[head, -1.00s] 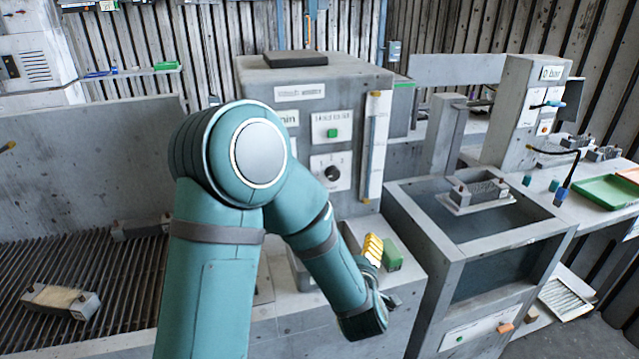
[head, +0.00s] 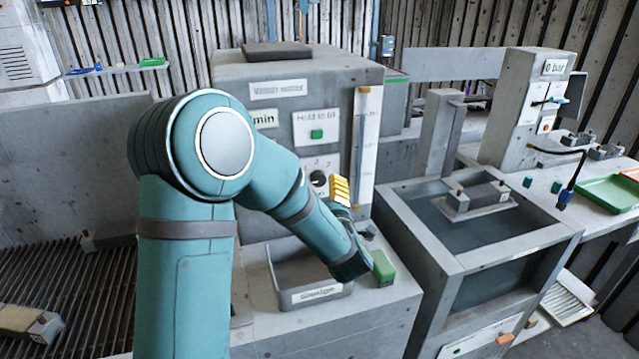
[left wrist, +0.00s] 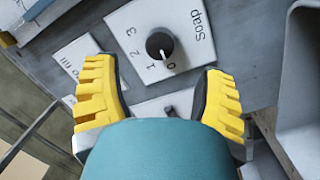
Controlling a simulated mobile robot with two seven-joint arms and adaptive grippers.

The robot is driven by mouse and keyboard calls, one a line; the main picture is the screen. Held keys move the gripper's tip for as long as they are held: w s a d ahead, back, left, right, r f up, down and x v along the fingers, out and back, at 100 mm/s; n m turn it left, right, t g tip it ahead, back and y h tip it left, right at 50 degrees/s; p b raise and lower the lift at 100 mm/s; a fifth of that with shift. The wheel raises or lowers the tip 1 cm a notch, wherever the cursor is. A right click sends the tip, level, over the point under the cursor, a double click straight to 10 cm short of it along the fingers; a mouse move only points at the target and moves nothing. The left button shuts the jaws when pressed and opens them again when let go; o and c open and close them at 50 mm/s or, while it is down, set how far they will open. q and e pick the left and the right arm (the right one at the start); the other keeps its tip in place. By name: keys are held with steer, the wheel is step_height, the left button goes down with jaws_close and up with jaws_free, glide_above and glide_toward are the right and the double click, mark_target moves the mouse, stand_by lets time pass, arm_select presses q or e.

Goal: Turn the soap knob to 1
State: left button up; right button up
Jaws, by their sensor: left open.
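The soap knob (left wrist: 160,45) is a dark round knob on a white plate marked "Soap" with 0, 1, 2 and 3 in the left wrist view. Its pale pointer is at or very near the 0. In the head view the knob (head: 318,178) shows on the front of the grey machine, its plate partly hidden by my left gripper (head: 340,190). In the left wrist view the left gripper (left wrist: 156,72) is open, its yellow fingers on either side of the plate's lower part, with nothing between them. No contact with the knob is visible. My right gripper is not in view.
Above the knob is a plate with a green button (head: 317,134). A grey labelled bin (head: 312,280) and a green block (head: 383,268) sit on the ledge below my gripper. An open-topped tank (head: 405,215) stands to the right. A vertical gauge (head: 364,145) borders the panel.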

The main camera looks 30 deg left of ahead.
mark_target(319, 182)
arm_select(q)
steer(key=x, duration=0.6)
jaws_close()
